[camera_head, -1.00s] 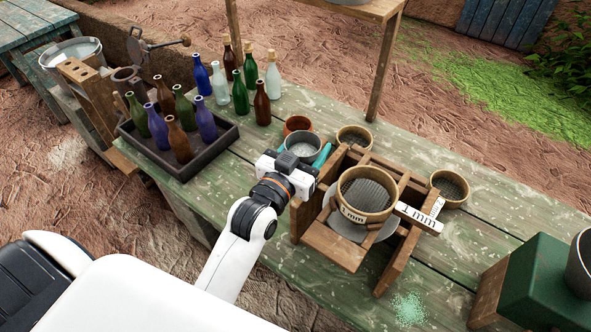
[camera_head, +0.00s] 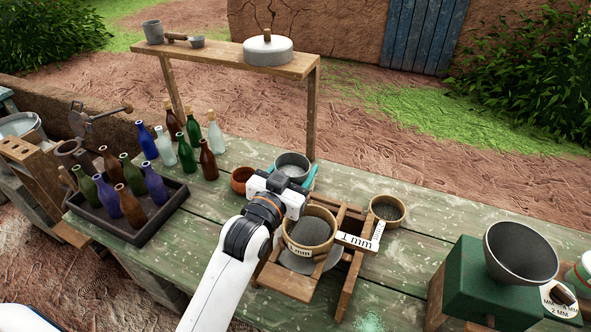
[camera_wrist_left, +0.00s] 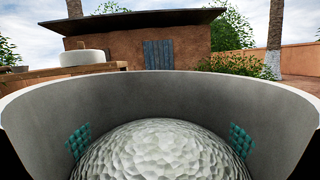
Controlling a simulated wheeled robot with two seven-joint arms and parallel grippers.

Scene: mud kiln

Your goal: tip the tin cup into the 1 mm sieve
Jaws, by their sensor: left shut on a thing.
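The grey tin cup (camera_head: 292,160) is in the jaws of my left gripper (camera_head: 293,174), with teal fingertips on either side of it. It looks upright and raised above the table, behind the sieve in the head view. The left wrist view looks into the cup (camera_wrist_left: 160,92), where a pale, lumpy mound (camera_wrist_left: 160,150) shows. The round wooden 1 mm sieve (camera_head: 308,230) sits in a wooden frame (camera_head: 290,283), with dark mesh inside. My left wrist partly covers its left side. My right gripper is not in view.
A "1 mm" sign (camera_head: 358,243) and a smaller sieve (camera_head: 387,209) stand right of the frame. An orange pot (camera_head: 241,180) is left of the cup. Bottles, some in a dark tray (camera_head: 140,235), stand left. A green box with a funnel (camera_head: 521,252) stands right. A raised shelf (camera_head: 230,57) is behind.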

